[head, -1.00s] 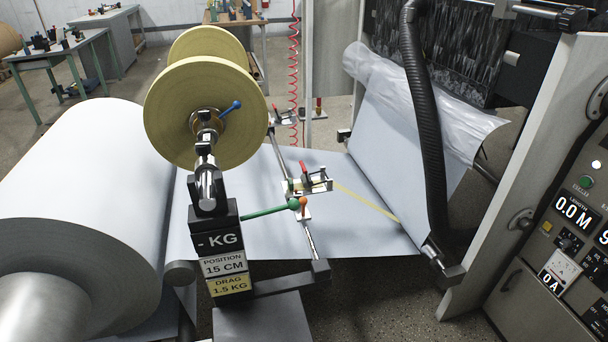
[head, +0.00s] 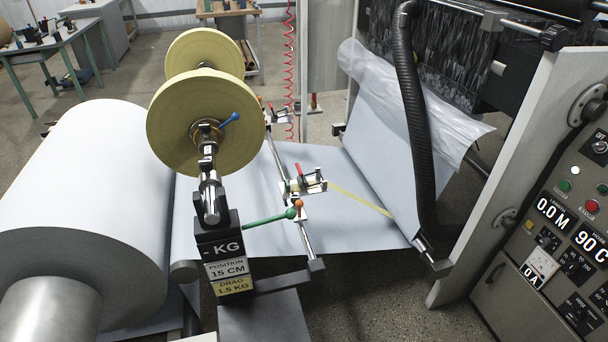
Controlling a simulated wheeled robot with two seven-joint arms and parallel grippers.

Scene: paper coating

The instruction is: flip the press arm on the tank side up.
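Neither of my grippers is in view. A small metal clamp unit with a red lever (head: 299,169) sits on a rail over the white paper sheet (head: 260,212), and a yellow tape runs from it toward the right. A second red-lever unit (head: 272,111) is farther back on the same rail, partly hidden by the yellow roll. A green handle (head: 270,219) with an orange knob (head: 299,203) is at the near side of the rail. I cannot tell for certain which part is the press arm on the tank side.
Two yellow tape rolls (head: 190,120) stand on a spindle above a display post (head: 227,270). A large white paper roll (head: 90,200) fills the left. A black hose (head: 416,120) hangs before the machine, and a control panel (head: 570,235) stands at the right. Tables stand behind.

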